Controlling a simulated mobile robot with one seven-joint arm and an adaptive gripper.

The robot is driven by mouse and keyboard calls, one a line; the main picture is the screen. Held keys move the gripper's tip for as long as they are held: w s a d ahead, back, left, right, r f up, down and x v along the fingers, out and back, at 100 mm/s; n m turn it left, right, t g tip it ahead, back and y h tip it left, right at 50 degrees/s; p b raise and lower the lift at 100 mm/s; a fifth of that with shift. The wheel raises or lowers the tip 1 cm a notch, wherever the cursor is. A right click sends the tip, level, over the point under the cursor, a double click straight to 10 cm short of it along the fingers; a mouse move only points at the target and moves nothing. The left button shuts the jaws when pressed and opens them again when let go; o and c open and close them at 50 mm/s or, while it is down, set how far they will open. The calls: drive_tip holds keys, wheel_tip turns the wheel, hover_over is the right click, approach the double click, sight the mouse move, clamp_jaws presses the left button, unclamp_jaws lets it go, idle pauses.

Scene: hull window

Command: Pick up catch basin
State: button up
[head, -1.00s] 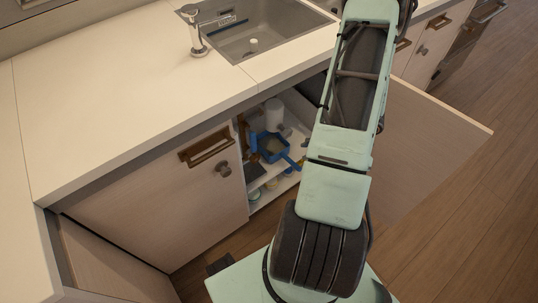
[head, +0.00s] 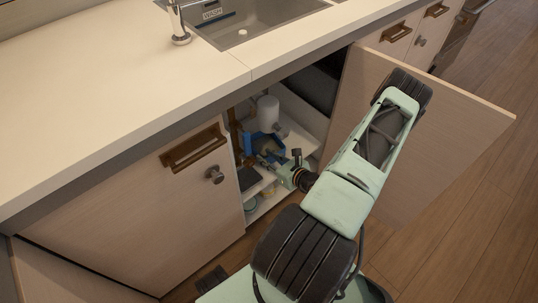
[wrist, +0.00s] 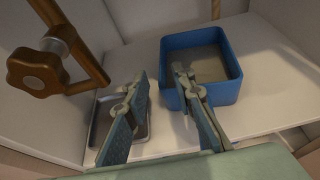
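The catch basin appears to be the square, open blue container (wrist: 216,94) on the white cabinet shelf in the wrist view. It looks upright, with a greyish inside. In the head view the blue container (head: 250,143) shows inside the open under-sink cabinet, partly hidden by my gripper. My gripper (wrist: 160,72) is open, with nothing seen between its fingers. Its right finger overlaps the container's left wall and near corner; its left finger is left of the container. I cannot tell whether the right finger touches. My gripper (head: 285,172) reaches into the cabinet in the head view.
A brown pipe with a valve knob (wrist: 35,72) stands at the left. A shallow grey tray (wrist: 102,118) lies under the left finger. A white cylinder (head: 267,110) stands behind the container. The open cabinet door (head: 440,130) is right of my arm; the countertop (head: 120,90) is above.

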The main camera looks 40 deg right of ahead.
sight(255, 151)
drive_tip(key=b+x, duration=0.1)
drive_tip(key=x, duration=0.4)
drive_tip(key=b+x, duration=0.1)
drive_tip(key=x, duration=0.1)
drive_tip(key=shift+w+a+f+b, duration=0.1)
drive_tip(key=shift+a+f+b, duration=0.15)
drive_tip(key=shift+f+b, duration=0.1)
clamp_jaws()
drive_tip(key=shift+r, duration=0.1)
